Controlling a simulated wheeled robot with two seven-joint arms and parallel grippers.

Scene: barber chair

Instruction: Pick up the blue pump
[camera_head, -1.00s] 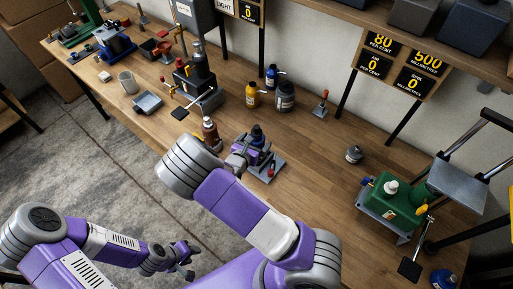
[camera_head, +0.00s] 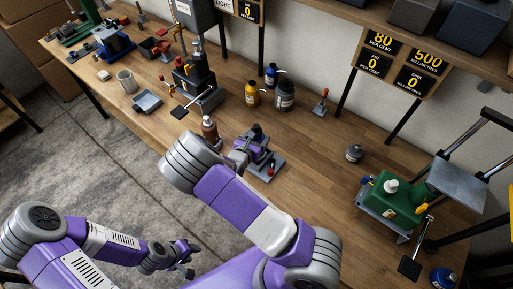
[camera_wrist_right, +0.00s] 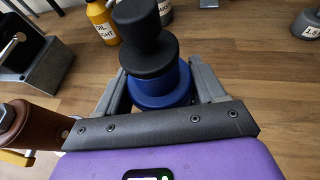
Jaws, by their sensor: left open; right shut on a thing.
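The blue pump (camera_wrist_right: 162,84) has a blue round body under a stacked black top. In the right wrist view it sits between the two grey fingers of my right gripper (camera_wrist_right: 158,88), which is shut on it. In the head view my right arm reaches over the bench, and the dark top of the pump (camera_head: 257,131) shows just beyond the wrist. Most of its body is hidden there. I cannot tell whether its base touches the bench. My left gripper (camera_head: 187,260) is open and empty, low beside the bench, over the floor.
A brown bottle (camera_head: 209,128) stands close left of my right gripper. A grey metal plate (camera_head: 268,166) lies under and beside it. Yellow (camera_head: 253,95) and grey (camera_head: 285,96) bottles stand behind. A green machine (camera_head: 391,203) is at right.

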